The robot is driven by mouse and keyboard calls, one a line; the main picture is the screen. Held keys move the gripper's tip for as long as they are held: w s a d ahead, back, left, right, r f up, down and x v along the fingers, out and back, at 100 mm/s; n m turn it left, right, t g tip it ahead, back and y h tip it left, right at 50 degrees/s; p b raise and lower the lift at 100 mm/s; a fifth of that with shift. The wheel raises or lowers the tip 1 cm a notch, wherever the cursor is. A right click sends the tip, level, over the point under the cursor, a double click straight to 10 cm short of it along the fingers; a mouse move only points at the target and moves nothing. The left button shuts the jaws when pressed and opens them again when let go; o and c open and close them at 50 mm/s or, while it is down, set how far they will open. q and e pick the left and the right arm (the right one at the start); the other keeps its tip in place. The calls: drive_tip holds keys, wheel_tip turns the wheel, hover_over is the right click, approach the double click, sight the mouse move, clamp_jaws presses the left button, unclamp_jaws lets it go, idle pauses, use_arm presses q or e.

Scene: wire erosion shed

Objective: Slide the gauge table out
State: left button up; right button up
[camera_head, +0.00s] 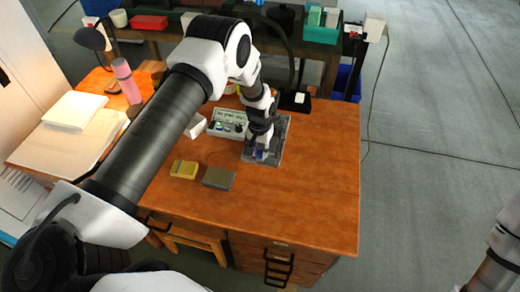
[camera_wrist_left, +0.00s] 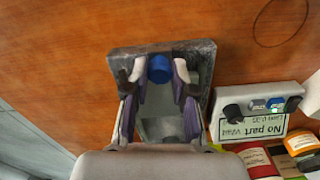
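The gauge table appears to be the flat grey metal plate (camera_head: 279,131) on the orange-brown bench, also in the left wrist view (camera_wrist_left: 200,52). A blue round knob (camera_wrist_left: 160,68) stands on it near one edge. My left gripper (camera_head: 262,153) reaches down over the plate. In the left wrist view my left gripper (camera_wrist_left: 160,72) has one finger against each side of the blue knob and looks shut on it. The fingers and palm hide part of the plate. Only a link of my right arm shows at the right edge; its gripper is out of view.
A white box (camera_head: 228,125) with a "No part" sign, buttons and a small green light stands beside the plate. Yellow (camera_head: 184,169) and grey-green (camera_head: 218,178) blocks lie nearer. The bench's right front is clear.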

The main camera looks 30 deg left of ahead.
use_arm(q)
drive_tip(key=o, duration=0.4)
drive_tip(key=shift+s+f, duration=0.15)
drive_tip(key=shift+s, duration=0.05)
drive_tip(key=shift+d, duration=0.1)
wheel_tip(320, 180, up, 12)
drive_tip(key=shift+r, duration=0.1)
